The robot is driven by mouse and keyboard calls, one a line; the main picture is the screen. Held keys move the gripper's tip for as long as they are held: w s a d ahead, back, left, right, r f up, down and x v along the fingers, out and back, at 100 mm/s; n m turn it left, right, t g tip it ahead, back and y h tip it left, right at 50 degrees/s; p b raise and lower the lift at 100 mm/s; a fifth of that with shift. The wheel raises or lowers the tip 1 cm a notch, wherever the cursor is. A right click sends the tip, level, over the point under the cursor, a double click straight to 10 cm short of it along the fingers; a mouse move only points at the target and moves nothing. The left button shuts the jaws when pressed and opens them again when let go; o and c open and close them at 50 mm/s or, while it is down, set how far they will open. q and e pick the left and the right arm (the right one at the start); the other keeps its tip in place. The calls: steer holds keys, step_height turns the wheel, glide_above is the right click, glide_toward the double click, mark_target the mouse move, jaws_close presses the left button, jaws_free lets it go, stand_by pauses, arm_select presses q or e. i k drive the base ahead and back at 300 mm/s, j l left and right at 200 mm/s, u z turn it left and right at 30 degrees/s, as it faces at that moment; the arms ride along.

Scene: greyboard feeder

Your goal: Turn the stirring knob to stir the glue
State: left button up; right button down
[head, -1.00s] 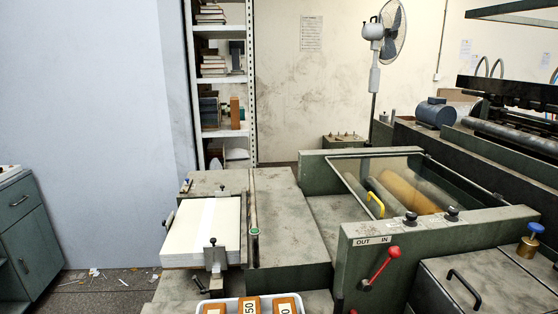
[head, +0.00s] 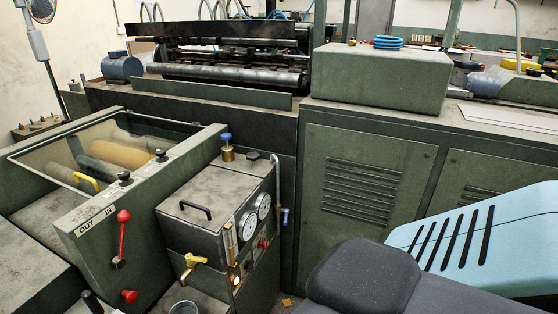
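A blue-topped knob on a brass fitting (head: 227,147) stands upright at the back of the grey-green glue box (head: 215,190), left of centre in the head view. The box has a black handle on its lid, two round gauges (head: 256,212) on its side and a brass tap (head: 190,266) at its front. Which of these is the stirring knob is not labelled. No glue shows, as the lid is shut. Neither of my grippers is in view.
Left of the box is the roller unit with a glass cover (head: 95,150), a yellow handle and a red lever (head: 121,238). A long green cabinet (head: 365,190) stands behind. Part of my own body covers the lower right.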

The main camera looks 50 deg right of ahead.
mark_target(253, 156)
steer(key=z, duration=1.3)
